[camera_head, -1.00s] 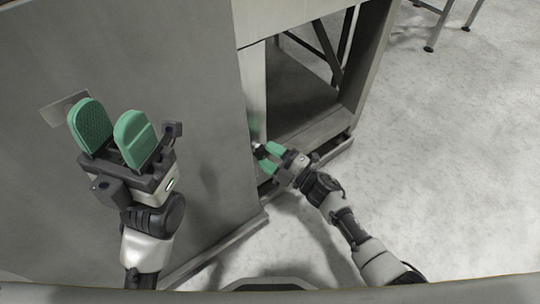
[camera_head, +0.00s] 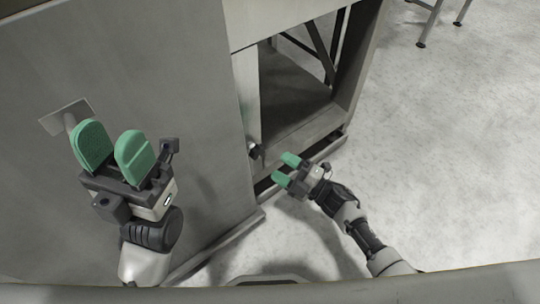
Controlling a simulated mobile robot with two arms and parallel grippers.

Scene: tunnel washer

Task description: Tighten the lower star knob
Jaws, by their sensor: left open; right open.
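A small dark star knob (camera_head: 255,151) sits low on the edge of the grey machine housing, beside the opening. My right gripper (camera_head: 284,169) is open and empty, a short way to the right of the knob and apart from it. Its green fingers point left toward the housing. My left gripper (camera_head: 112,148) is open and empty in front of the large grey panel at the left, with its green fingers pointing up. No second star knob can be made out.
The grey machine panel (camera_head: 190,90) fills the left side. A metal frame surrounds the dark opening (camera_head: 300,92), with a lower rail along the floor. A bracket plate (camera_head: 66,117) is behind my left gripper. Open pale floor (camera_head: 440,150) lies to the right.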

